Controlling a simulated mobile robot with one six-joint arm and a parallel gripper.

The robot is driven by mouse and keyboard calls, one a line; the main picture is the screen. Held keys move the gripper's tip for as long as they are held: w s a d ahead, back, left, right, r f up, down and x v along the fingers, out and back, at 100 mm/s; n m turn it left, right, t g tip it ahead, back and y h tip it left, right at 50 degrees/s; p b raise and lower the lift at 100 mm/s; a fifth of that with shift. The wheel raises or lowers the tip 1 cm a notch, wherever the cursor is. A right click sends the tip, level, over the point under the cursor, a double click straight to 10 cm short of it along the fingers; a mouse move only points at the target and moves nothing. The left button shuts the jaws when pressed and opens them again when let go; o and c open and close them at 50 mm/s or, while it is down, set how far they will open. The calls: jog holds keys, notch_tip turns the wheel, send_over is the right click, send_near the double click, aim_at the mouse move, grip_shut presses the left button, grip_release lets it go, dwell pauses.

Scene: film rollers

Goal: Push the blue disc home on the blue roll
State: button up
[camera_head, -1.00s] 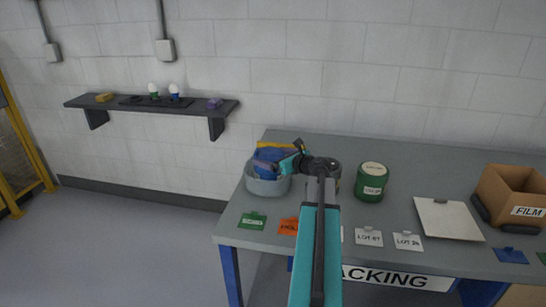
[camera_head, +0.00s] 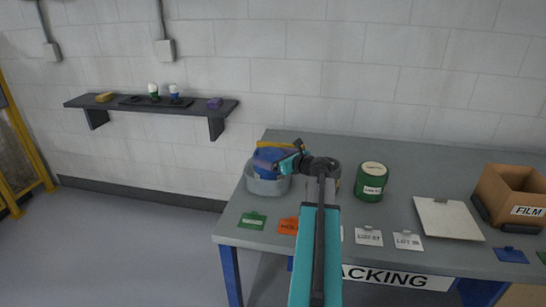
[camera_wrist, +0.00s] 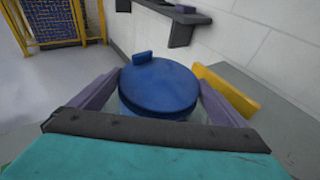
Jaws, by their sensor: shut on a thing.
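The blue disc (camera_wrist: 160,80) fills the middle of the wrist view, its round face showing and a small tab at its far edge. The purple fingers of my gripper (camera_wrist: 158,84) lie on both sides of it, shut on it. Blue side wall of the blue roll (camera_wrist: 150,112) shows under the disc's near edge; any gap between them cannot be made out. In the head view my gripper (camera_head: 280,162) reaches left to the blue disc (camera_head: 270,156), above a grey round tub (camera_head: 268,187) at the table's left end. My fingers partly cover the blue roll there.
A yellow piece (camera_head: 270,143) stands just behind the tub. A green roll (camera_head: 371,185) stands to the right of my arm. Several tags, a white board (camera_head: 448,219) and a brown FILM box (camera_head: 512,195) lie farther along the table (camera_head: 410,165). A wall shelf (camera_head: 150,104) is at the left.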

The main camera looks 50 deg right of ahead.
jog(key=shift+s+a+f, duration=0.1)
jog(key=shift+a+f, duration=0.05)
jog(key=shift+f, duration=0.55)
jog(key=shift+s+a+f, duration=0.1)
jog(key=shift+f, duration=0.6)
jog(key=o, duration=0.7)
jog(key=shift+d+r+g+p, duration=0.15)
jog(key=shift+r+g+p, duration=0.15)
jog(key=shift+r+p, duration=0.6)
jog(key=shift+w+d+r+p, duration=0.1)
jog(key=shift+w+r+p, duration=0.05)
jog(key=shift+r+p, duration=0.3)
jog(key=shift+w+d+r+p, duration=0.1)
jog(key=shift+r+p, duration=1.8)
jog(key=shift+r, duration=0.4)
